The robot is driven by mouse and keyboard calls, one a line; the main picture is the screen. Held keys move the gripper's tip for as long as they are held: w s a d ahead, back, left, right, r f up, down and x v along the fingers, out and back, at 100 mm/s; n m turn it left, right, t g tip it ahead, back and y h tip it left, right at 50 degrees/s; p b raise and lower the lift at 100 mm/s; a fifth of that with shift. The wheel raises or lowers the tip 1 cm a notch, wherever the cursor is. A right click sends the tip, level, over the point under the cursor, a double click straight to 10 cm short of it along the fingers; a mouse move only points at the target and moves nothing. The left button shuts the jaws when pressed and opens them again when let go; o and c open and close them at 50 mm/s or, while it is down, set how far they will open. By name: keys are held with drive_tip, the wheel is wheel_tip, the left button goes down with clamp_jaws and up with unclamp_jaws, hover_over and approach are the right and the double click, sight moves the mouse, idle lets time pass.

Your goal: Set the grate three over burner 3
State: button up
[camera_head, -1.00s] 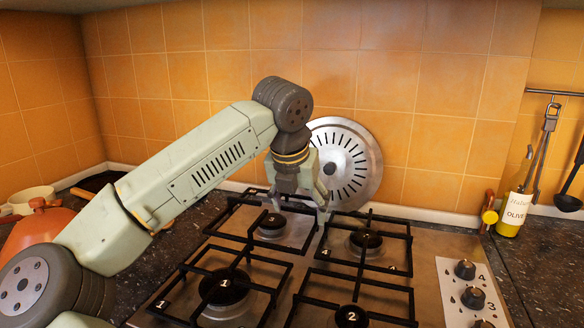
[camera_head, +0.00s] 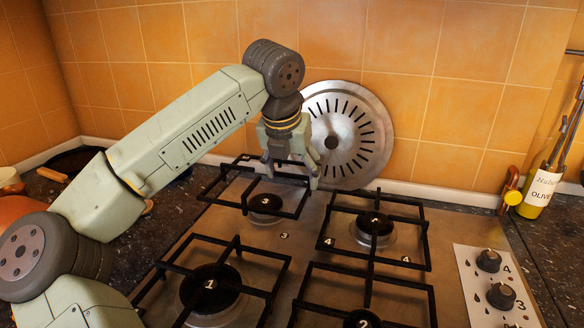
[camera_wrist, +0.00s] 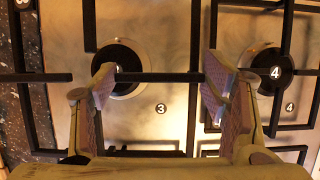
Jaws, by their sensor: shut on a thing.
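Grate three, a black square frame with crossing bars (camera_head: 226,202), is at the back left of the hob. It appears raised above burner 3 (camera_head: 265,204), whose cap shows near the front bar. My gripper (camera_head: 290,165) is shut on the grate's right rear part. In the wrist view my gripper's fingers (camera_wrist: 158,85) stand apart with the grate's bars (camera_wrist: 150,77) at and between them. Burner 3 (camera_wrist: 118,62) shows beneath the bars, partly covered by the left finger, and its "3" mark (camera_wrist: 162,107) lies between the fingers. The exact finger contact is unclear.
Grate four (camera_head: 424,240) stands over burner 4 (camera_head: 375,223) to the right. Burners 1 (camera_head: 210,288) and 2 (camera_head: 362,319) have grates in front. A round slotted metal disc (camera_head: 350,135) leans on the tiled wall behind. An oil bottle (camera_head: 540,190) and knobs are at the right.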

drive_tip(key=shift+f+b, duration=1.85)
drive_tip(key=shift+f, duration=0.7)
drive_tip(key=shift+f+b, duration=0.5)
drive_tip(key=shift+b, duration=0.1)
drive_tip(key=o, duration=1.6)
drive_tip(key=shift+o, duration=0.5)
drive_tip(key=shift+o, duration=0.7)
drive_tip(key=shift+r, duration=0.1)
